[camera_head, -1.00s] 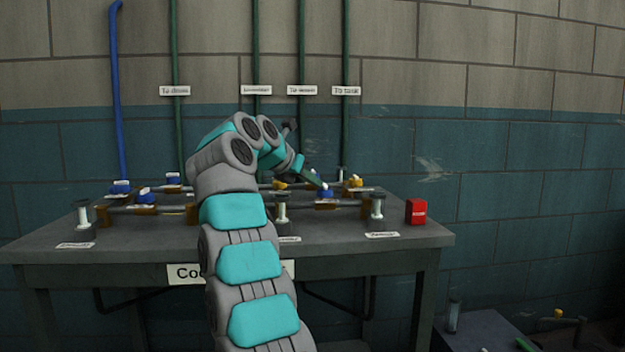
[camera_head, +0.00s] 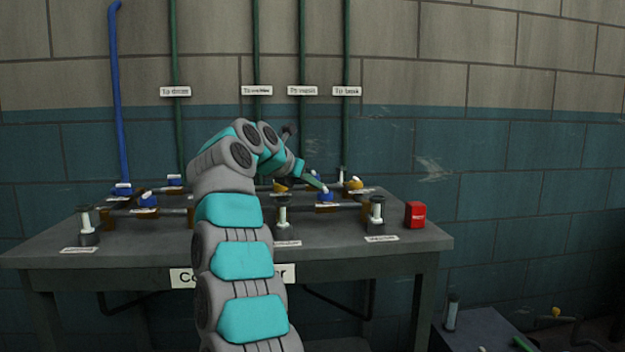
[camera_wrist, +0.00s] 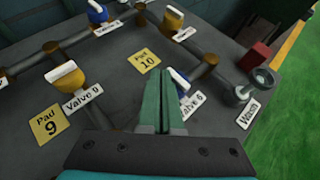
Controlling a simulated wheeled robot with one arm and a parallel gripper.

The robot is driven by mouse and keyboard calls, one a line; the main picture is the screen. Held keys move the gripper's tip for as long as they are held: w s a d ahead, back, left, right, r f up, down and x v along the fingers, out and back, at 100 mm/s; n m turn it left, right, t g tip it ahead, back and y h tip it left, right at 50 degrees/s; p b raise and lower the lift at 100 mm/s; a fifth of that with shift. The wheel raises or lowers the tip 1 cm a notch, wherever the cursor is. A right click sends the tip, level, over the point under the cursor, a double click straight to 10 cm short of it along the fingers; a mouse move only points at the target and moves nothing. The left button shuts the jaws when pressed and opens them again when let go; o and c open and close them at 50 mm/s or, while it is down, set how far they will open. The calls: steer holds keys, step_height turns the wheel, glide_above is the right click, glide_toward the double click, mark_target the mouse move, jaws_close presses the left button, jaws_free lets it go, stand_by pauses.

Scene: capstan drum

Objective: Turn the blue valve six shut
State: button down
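Blue valve six (camera_wrist: 182,82) has a white lever and stands on a pipe, just right of my fingers in the wrist view. Its white "Valve 6" label (camera_wrist: 191,105) lies in front of it, and the fingers partly hide both. In the head view, a blue valve (camera_head: 325,197) sits just below my gripper (camera_head: 316,183). My gripper (camera_wrist: 160,103) has two green fingers close together with only a thin dark line between them. No lever shows between them. Whether a finger touches the valve I cannot tell.
Yellow valve 9 (camera_wrist: 70,78), another yellow valve (camera_wrist: 172,20) and a blue valve (camera_wrist: 98,12) stand on nearby pipes. Bare table shows around the Pad 10 sign (camera_wrist: 143,61).

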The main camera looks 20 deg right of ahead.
steer(key=shift+w+d+p, duration=0.25)
steer(key=shift+p, duration=0.15)
steer(key=shift+w+d+f, duration=0.1)
steer(key=shift+d, duration=0.05)
stand_by(0.4)
